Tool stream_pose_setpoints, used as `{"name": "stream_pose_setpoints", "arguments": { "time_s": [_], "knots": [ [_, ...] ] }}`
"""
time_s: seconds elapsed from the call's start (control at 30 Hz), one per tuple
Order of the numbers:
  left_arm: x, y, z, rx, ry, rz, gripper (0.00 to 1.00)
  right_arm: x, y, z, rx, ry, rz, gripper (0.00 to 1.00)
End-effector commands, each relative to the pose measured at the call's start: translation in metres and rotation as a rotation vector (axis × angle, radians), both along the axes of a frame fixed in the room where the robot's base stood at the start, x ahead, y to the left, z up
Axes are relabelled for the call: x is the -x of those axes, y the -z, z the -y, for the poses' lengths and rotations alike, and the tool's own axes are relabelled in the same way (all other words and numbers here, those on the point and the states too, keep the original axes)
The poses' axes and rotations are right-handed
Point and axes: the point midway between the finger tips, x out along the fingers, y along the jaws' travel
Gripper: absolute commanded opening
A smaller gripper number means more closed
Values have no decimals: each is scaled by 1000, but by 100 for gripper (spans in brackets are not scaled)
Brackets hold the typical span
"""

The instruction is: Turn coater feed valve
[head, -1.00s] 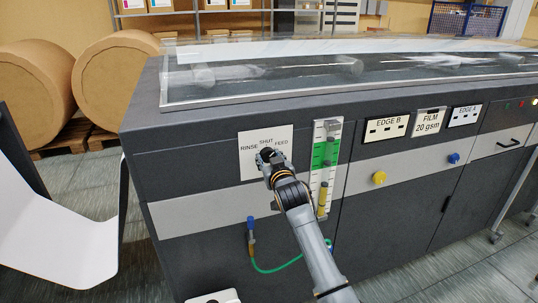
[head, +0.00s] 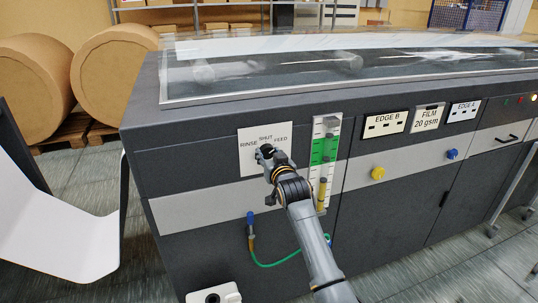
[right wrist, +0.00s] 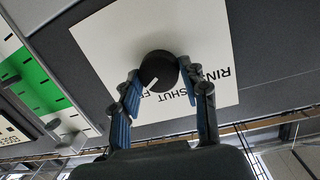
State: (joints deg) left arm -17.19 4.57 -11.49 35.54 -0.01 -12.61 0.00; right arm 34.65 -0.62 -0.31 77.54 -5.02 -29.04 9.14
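The coater feed valve is a round black knob (right wrist: 158,68) on a white card (right wrist: 110,38) lettered RINSE, SHUT and FEED. The card (head: 254,165) is on the front of the dark coater cabinet in the head view. In the right wrist view the lettering is upside down, and the knob's white pointer line slants toward the FEED word. My right gripper (right wrist: 161,82) has its two blue-padded fingers on opposite sides of the knob, seemingly in contact. In the head view my right gripper (head: 265,152) partly covers the knob. My left gripper is not in view.
A green and white gauge (head: 325,150) is right of the card. Below hangs a green hose (head: 275,265). Yellow (head: 377,173) and blue (head: 452,154) knobs sit farther right. A clear cover (head: 340,65) tops the cabinet.

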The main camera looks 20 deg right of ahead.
Motion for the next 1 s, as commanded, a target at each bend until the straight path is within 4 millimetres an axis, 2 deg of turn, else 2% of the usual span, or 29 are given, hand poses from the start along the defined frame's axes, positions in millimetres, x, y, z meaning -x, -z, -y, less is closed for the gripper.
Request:
{"name": "stream_pose_setpoints", "arguments": {
  "time_s": [0.03, 0.1, 0.43, 0.57, 0.77, 1.0],
  "knots": [
    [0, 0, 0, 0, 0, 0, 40, 0, 2, -1, -1, -1, -3, 56],
    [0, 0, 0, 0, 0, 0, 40, 0, 2, -1, 0, -1, -3, 66],
    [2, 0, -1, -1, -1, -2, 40, 1, 0, 0, 2, 0, 0, 66],
    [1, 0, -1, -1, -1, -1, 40, 9, 0, 0, 3, 0, 1, 66],
    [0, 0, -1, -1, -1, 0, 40, 38, -4, -2, 2, -1, 1, 66],
    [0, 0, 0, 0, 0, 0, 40, 82, -8, -3, 1, -1, -1, 66]
  ]
}}
